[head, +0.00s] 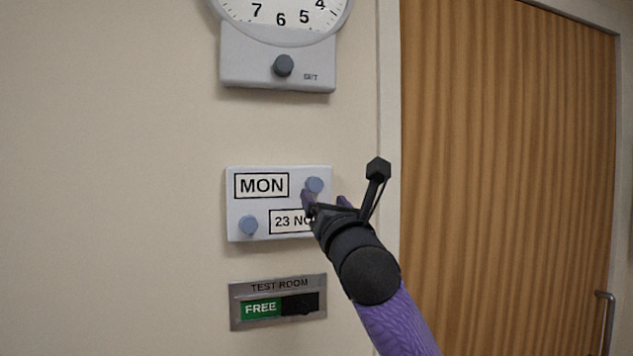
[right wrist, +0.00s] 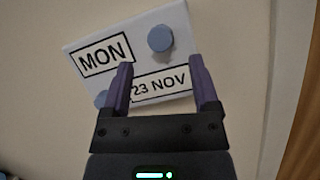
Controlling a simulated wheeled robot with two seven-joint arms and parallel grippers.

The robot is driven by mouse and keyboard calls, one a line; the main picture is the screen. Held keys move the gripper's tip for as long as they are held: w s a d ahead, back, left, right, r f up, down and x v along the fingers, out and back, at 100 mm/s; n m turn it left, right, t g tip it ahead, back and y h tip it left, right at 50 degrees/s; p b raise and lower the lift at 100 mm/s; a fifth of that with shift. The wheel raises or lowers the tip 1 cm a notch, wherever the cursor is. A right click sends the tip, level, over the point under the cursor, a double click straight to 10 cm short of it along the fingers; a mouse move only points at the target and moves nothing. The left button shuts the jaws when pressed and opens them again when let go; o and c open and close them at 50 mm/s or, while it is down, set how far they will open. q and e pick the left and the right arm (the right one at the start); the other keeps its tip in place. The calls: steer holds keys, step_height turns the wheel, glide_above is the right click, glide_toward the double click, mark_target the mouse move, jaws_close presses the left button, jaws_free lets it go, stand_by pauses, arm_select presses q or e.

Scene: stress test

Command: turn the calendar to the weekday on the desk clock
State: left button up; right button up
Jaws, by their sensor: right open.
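The calendar (head: 258,206) is a white wall box with two blue knobs. Its upper window (head: 262,186) reads MON and its lower one shows 23 NOV in the right wrist view (right wrist: 160,84). The upper right knob (head: 314,185) also shows in the right wrist view (right wrist: 160,38). The lower left knob (head: 249,225) is partly hidden there by a finger. My right gripper (head: 324,200) is open in front of the calendar's right side, just below the upper knob. Its purple fingers (right wrist: 162,82) are apart with nothing between them. No desk clock and no left gripper are in view.
A wall clock (head: 280,50) with a dark SET knob (head: 283,65) hangs above; its top is cut off. A TEST ROOM sign (head: 278,302) reading FREE is below. A wooden door (head: 505,150) with a handle (head: 606,320) is at right. The wall at left is bare.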

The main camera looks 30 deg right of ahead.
mark_target(316, 188)
steer(key=shift+p+x, duration=0.5)
steer(key=shift+x, duration=1.8)
jaws_close()
